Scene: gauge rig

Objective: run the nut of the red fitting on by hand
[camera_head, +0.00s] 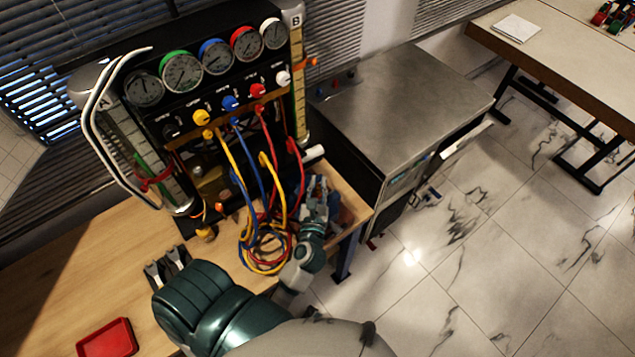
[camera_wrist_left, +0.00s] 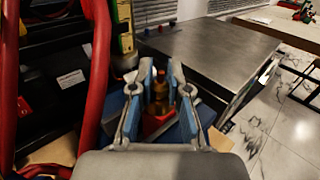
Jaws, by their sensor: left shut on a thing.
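My left gripper (camera_head: 319,200) is at the right end of the wooden bench, below the gauge panel and beside the hanging hoses. In the left wrist view its blue-grey fingers (camera_wrist_left: 160,72) are closed around a small brass-coloured fitting (camera_wrist_left: 159,95) with a red part (camera_wrist_left: 152,124) low between them. The fingers hide much of it, and I cannot tell whether its threads are engaged. A red hose (camera_head: 270,132) hangs down from the panel near the red knob (camera_head: 258,90). A thick red hose (camera_wrist_left: 97,75) passes close on the left in the wrist view.
The gauge panel (camera_head: 150,118) stands at the back with coloured gauges. Yellow, blue and red hoses (camera_head: 262,250) lie coiled left of my left gripper. A metal-topped cabinet (camera_head: 405,85) stands close on the right. A red tray (camera_head: 107,338) lies on the bench (camera_head: 90,268), whose left part is largely clear.

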